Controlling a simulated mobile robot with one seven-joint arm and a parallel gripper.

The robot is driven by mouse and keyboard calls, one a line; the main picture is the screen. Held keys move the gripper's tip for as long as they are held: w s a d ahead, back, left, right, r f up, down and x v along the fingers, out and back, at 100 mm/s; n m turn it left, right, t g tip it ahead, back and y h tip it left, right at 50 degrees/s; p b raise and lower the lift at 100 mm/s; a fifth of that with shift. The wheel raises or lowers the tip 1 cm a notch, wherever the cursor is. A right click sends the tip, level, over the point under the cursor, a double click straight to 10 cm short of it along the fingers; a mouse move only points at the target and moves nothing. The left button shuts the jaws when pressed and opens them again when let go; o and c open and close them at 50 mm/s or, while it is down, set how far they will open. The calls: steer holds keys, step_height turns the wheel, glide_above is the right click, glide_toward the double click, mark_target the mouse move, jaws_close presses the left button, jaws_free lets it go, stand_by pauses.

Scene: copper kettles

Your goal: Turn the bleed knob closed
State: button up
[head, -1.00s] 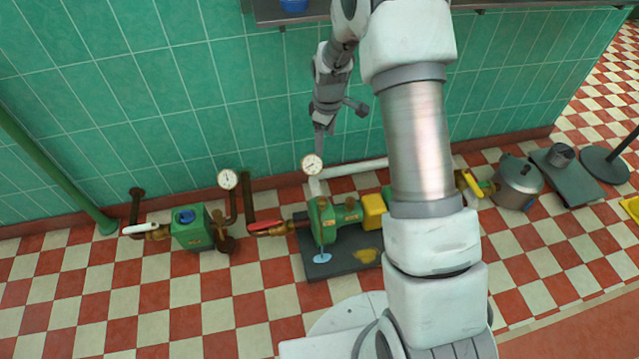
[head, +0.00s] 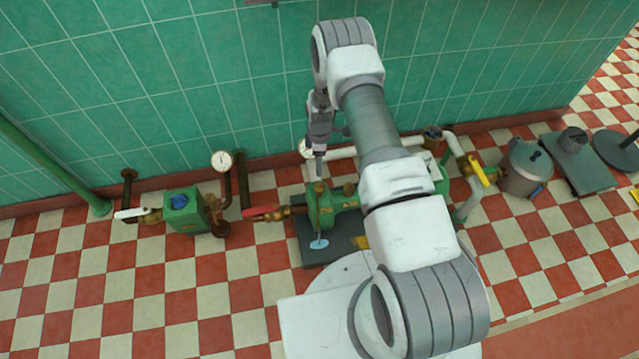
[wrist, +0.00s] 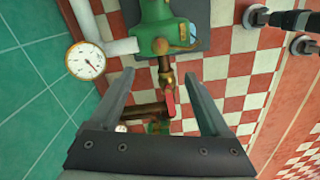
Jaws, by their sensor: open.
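A green pump (head: 322,206) stands on a dark plate (head: 305,228) in the head view, with a small light-blue disc (head: 319,243) low on its front. A green box (head: 186,222) to the left carries a blue knob (head: 179,201) on top. I cannot tell for certain which is the bleed knob. My gripper (head: 319,176) points down over the pump's upper left part. In the wrist view my gripper (wrist: 152,85) is open and empty. Between and beyond its fingers show a red lever handle (wrist: 168,103) and a brass fitting (wrist: 166,80); the pump (wrist: 162,28) is above them.
A pressure gauge (wrist: 86,60) stands beside the pump, and another gauge (head: 221,161) rises near the green box. A white lever (head: 132,213) and a yellow lever (head: 479,172) sit on the pipework. A grey pot (head: 524,170) stands right. The front checkered floor is clear.

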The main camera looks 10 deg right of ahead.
mark_target(320, 187)
step_height(320, 187, down, 15)
steer(key=b, duration=0.4)
steer(key=shift+f, duration=0.1)
steer(key=shift+c, duration=0.2)
jaws_close()
